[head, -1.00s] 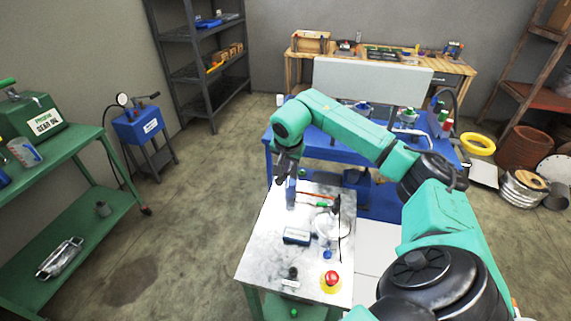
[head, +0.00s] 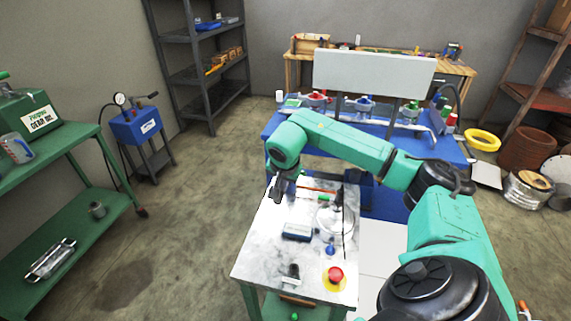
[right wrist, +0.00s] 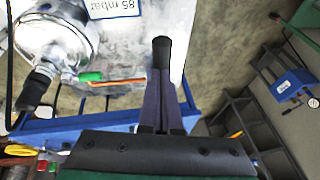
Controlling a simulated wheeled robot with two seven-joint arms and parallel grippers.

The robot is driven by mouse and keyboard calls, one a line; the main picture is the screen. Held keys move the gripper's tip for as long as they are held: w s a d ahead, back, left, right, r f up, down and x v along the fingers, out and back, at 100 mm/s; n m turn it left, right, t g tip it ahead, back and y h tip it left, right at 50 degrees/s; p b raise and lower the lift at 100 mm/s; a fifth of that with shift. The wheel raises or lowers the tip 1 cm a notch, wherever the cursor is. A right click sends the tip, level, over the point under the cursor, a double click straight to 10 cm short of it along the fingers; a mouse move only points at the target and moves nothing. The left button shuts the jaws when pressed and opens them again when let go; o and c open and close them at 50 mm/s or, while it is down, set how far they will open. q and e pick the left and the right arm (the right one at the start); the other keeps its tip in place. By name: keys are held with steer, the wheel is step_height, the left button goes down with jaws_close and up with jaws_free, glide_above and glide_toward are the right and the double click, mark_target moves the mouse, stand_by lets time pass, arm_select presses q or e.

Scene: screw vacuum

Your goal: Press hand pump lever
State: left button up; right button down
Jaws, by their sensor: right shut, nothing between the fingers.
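My right gripper (head: 279,192) is shut and empty, pointing down over the far left part of the pale-topped cart (head: 262,250). In the right wrist view its dark fingers (right wrist: 162,45) are together, with the cart's edge beyond them. An orange rod (head: 316,189) lies just right of the gripper; it also shows in the right wrist view (right wrist: 130,82) beside a green piece (right wrist: 91,76). A clear round vessel (right wrist: 55,45) with a black handle (right wrist: 38,88) is farther off. I cannot tell which part is the pump lever. My left gripper is not in view.
A dark blue display box (head: 297,231), reading 85 mbar in the right wrist view (right wrist: 112,8), sits mid-cart. A red button (head: 335,274) and a small black part (head: 292,271) are at the near edge. A blue workbench (head: 268,131) stands behind. Floor left of the cart is clear.

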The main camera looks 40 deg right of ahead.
steer(key=f, duration=0.1)
steer(key=f+b, duration=0.1)
steer(key=shift+s+a+f+b, duration=0.2)
steer(key=shift+f+b, duration=0.1)
steer(key=shift+f, duration=0.1)
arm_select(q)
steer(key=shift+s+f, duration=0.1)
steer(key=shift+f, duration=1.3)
arm_select(e)
steer(key=shift+s+a+f, duration=0.15)
steer(key=shift+s+f, duration=0.1)
steer(key=shift+f, duration=0.1)
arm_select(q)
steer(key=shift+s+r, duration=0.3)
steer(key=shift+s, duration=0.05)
arm_select(e)
steer(key=s+a+f+v, duration=0.1)
steer(key=a+v, duration=0.1)
steer(key=v, duration=1.1)
steer(key=shift+s+r, duration=0.2)
steer(key=shift+s, duration=0.15)
steer(key=shift+w+a, duration=0.1)
